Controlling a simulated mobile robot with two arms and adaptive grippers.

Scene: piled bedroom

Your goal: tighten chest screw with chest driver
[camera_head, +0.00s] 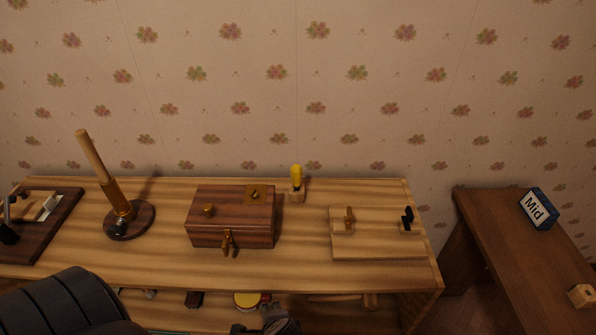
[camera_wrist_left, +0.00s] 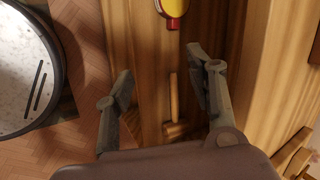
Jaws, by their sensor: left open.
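The chest (camera_head: 231,222) is a dark reddish wooden box, shut, on the striped desk top. The chest driver (camera_head: 297,178) has a yellow handle and stands upright in a small wooden block behind the chest's right side. My left gripper (camera_head: 270,322) is low at the front edge of the desk, below and apart from the chest and driver. In the left wrist view my left gripper (camera_wrist_left: 162,76) is open with nothing between its fingers. My right gripper is not in view.
A wooden mallet (camera_wrist_left: 174,110) and a yellow-and-red item (camera_wrist_left: 172,8) lie on the shelf under the desk top. A post on a round base (camera_head: 130,222) stands left of the chest. A board with two catches (camera_head: 378,248) lies right. A side table (camera_head: 500,240) holds a "Mid" block (camera_head: 538,208).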

